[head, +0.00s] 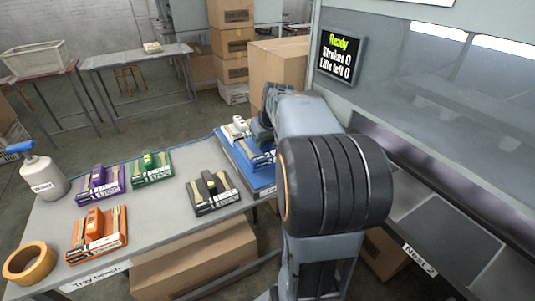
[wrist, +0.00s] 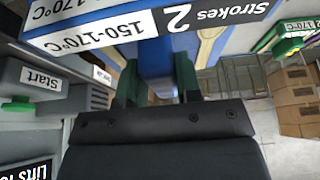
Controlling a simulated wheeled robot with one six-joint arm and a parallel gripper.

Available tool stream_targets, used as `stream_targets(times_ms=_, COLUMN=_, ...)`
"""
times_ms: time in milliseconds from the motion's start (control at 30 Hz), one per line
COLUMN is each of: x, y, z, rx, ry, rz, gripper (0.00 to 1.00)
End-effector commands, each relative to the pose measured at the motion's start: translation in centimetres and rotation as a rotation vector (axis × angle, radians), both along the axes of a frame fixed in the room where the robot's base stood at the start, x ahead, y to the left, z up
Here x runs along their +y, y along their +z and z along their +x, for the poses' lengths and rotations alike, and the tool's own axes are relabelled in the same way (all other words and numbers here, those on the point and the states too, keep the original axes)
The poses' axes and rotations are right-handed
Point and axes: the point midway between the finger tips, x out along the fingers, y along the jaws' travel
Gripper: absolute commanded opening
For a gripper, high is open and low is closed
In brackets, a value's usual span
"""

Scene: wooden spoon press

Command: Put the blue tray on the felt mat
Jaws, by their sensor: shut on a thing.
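The blue tray (head: 262,153) is at the far right end of the tray bench, partly hidden by my arm. It carries a white label and pale wooden spoons. My gripper (wrist: 157,78) is shut on its blue handle (wrist: 156,55), between two green fingers in the wrist view. The tray's label in that view reads 2 strokes, 150-170°C. A flat blue surface (head: 234,158) lies under and beside the tray; I cannot tell for sure whether it is the felt mat. I cannot tell whether the tray touches it.
A white-handled tray (head: 238,128) is close beside the blue one. Purple (head: 98,184), green (head: 151,167), orange (head: 97,229) and black (head: 212,191) trays, a tape roll (head: 28,263) and a bottle (head: 44,177) stand on the bench. The press with its screen (head: 338,57) is right.

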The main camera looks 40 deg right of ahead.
Motion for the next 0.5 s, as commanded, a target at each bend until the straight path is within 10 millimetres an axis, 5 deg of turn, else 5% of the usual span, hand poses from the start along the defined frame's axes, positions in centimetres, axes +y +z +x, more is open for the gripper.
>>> stream_targets(times_ms=200, x=-1.9, y=-3.4, z=1.7, rx=0.002, ry=0.001, rz=0.002, gripper=0.0)
stream_targets(times_ms=500, x=-2.7, y=-4.7, z=2.5, rx=0.0, ry=0.0, rz=0.001, gripper=0.0)
